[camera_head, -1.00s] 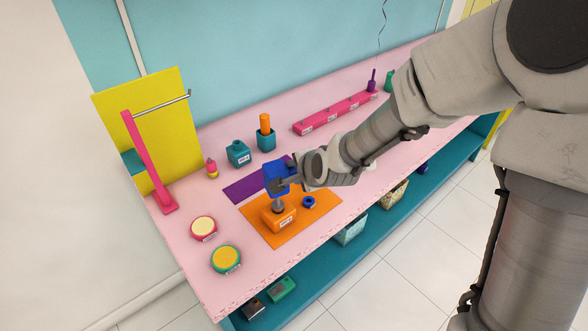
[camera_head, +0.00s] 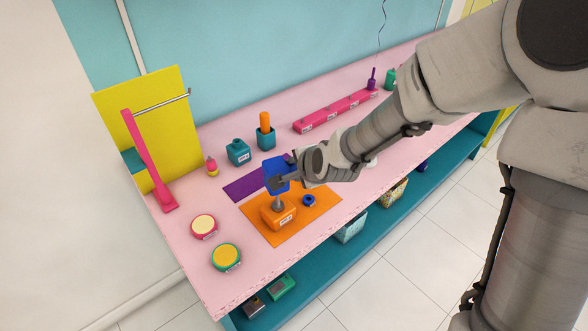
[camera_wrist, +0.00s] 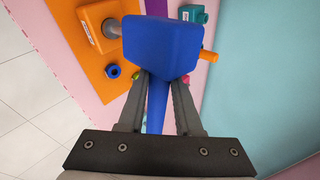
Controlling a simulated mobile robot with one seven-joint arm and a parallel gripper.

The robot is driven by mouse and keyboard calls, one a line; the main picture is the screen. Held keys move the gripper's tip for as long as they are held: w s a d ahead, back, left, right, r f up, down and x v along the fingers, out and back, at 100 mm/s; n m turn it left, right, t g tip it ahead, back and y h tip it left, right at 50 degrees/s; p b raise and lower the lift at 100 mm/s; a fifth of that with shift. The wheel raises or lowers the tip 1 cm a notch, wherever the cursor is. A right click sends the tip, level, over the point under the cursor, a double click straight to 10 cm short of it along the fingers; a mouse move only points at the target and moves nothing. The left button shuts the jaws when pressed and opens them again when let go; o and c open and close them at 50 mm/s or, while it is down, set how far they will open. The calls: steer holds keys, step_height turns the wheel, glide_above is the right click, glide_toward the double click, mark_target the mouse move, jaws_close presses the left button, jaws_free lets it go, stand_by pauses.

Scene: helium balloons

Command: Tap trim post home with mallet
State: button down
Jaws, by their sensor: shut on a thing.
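A blue mallet (camera_head: 275,167) is in my gripper (camera_head: 282,182). In the wrist view the mallet's broad head (camera_wrist: 162,45) is beyond the fingertips, and my gripper (camera_wrist: 160,80) is shut on its handle (camera_wrist: 156,105). The grey trim post (camera_head: 278,203) stands upright in an orange block (camera_head: 278,215) on an orange mat (camera_head: 312,222). In the wrist view the post (camera_wrist: 112,28) sticks out of the block (camera_wrist: 92,22), close to the left of the mallet head. In the head view the mallet head is just above the post; whether they touch I cannot tell.
A blue ring (camera_head: 309,200) lies on the orange mat, right of the block. Teal holders (camera_head: 238,152) stand behind, one with an orange handle (camera_head: 265,122). Two round tins (camera_head: 226,257) are at the front left. A pink stand (camera_head: 148,165) rises at the left.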

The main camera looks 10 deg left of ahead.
steer(key=shift+r, duration=0.75)
steer(key=shift+w+r, duration=0.1)
step_height(320, 180, up, 4)
steer(key=p, duration=0.3)
step_height(320, 180, down, 9)
steer(key=b, duration=0.7)
steer(key=shift+r, duration=0.2)
step_height(320, 180, up, 5)
steer(key=p, duration=0.3)
steer(key=shift+p, duration=0.4)
